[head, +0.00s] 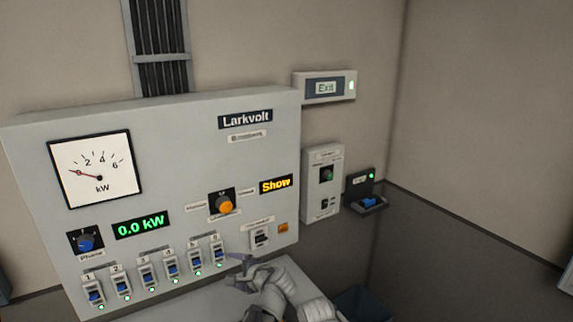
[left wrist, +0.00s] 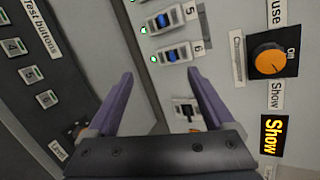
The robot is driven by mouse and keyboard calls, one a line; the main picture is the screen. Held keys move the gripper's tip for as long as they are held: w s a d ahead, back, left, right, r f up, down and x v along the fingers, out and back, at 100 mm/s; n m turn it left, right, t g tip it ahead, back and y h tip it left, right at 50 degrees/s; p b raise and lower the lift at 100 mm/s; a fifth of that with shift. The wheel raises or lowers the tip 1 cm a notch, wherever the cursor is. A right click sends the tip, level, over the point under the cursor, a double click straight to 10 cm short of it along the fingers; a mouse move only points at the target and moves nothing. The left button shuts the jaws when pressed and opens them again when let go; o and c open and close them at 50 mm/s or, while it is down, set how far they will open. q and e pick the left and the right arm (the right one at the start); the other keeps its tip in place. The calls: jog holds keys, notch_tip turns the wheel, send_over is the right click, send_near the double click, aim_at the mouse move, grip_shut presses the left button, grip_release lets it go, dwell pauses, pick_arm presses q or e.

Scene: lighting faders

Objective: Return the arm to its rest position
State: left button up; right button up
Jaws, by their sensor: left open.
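My left gripper (head: 238,270) is in front of the lower right part of the grey Larkvolt panel (head: 180,128). In the left wrist view, its two purple fingers (left wrist: 160,75) are spread apart with nothing between them. The row of blue-capped faders (head: 148,276) runs along the panel's bottom edge, left of the gripper. Faders 5 (left wrist: 170,18) and 6 (left wrist: 173,54) show beyond the fingertips. A small switch (head: 261,238) is just above the gripper in the head view. The orange knob (head: 226,207) and the lit "Show" display (head: 276,184) are higher up. My right gripper is out of view.
The meter (head: 96,171) points near zero and the green display (head: 140,225) reads 0.0 kW. A small control box (head: 322,165) and a dark holder with a blue part (head: 368,202) are to the right. A test-button panel (left wrist: 30,85) is at left in the wrist view.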

pick_arm(q)
jog(key=s+d+f+n+g+h+b, duration=0.2)
jog(key=s+d+f, duration=0.4)
jog(key=s+f, duration=0.3)
jog(key=s+d+f+n+g+h+b, duration=0.3)
jog(key=s+d+f+n+g+h, duration=0.2)
jog(key=s+f, duration=0.4)
jog(key=s+d+n+g, duration=0.1)
jog(key=s+g, duration=0.1)
jog(key=s, duration=0.2)
jog(key=shift+s+f+n+h+b, duration=0.2)
jog(key=shift+f+n+h+b, duration=0.1)
jog(key=shift+n, duration=0.1)
